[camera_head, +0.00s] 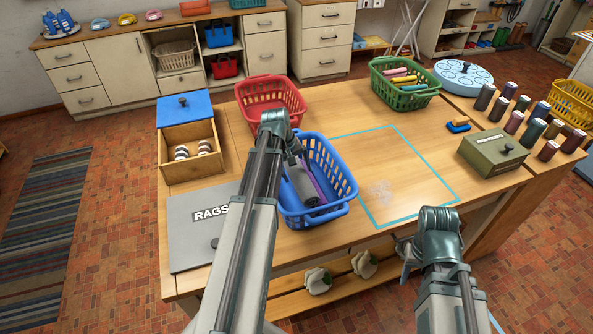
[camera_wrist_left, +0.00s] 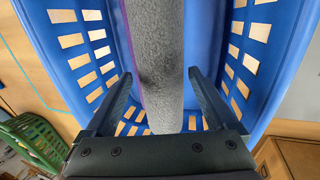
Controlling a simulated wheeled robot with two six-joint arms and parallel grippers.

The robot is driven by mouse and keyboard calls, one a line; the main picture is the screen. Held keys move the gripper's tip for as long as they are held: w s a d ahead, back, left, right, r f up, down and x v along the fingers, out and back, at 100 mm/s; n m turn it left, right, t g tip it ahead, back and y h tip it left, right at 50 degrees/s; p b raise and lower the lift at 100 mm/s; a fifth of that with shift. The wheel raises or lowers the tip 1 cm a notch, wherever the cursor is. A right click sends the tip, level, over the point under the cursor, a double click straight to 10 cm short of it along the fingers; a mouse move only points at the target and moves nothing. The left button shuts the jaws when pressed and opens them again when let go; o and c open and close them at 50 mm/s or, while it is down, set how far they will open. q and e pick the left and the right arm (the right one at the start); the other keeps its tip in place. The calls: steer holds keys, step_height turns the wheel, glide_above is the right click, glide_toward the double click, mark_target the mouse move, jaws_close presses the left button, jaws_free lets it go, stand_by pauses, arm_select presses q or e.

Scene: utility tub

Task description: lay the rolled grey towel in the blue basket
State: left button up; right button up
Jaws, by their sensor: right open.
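The rolled grey towel (camera_head: 303,188) lies lengthwise inside the blue basket (camera_head: 341,172). A purple roll (camera_head: 319,183) lies beside it, mostly covered in the left wrist view. My left gripper (camera_head: 292,155) is over the basket; my arm hides part of the basket's left side. In the left wrist view the two fingers (camera_wrist_left: 160,80) stand apart on either side of the grey towel (camera_wrist_left: 163,60), with gaps between towel and fingers. How deep the fingertips reach is hard to tell. My right gripper (camera_head: 405,262) is open and empty in front of the table's front edge.
A red basket (camera_head: 270,95) stands behind the blue one. A green basket (camera_head: 405,85) holds several coloured rolls. A grey RAGS lid (camera_head: 195,235) and an open wooden box (camera_head: 190,150) are at left.

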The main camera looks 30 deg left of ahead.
arm_select(q)
steer(key=shift+o, duration=0.4)
steer(key=shift+r, duration=0.1)
steer(key=shift+r+p, duration=0.8)
steer(key=shift+p, duration=0.05)
steer(key=p+v, duration=1.1)
steer(key=shift+r, duration=0.25)
steer(key=shift+s+a, duration=0.1)
steer(key=shift+a, duration=0.05)
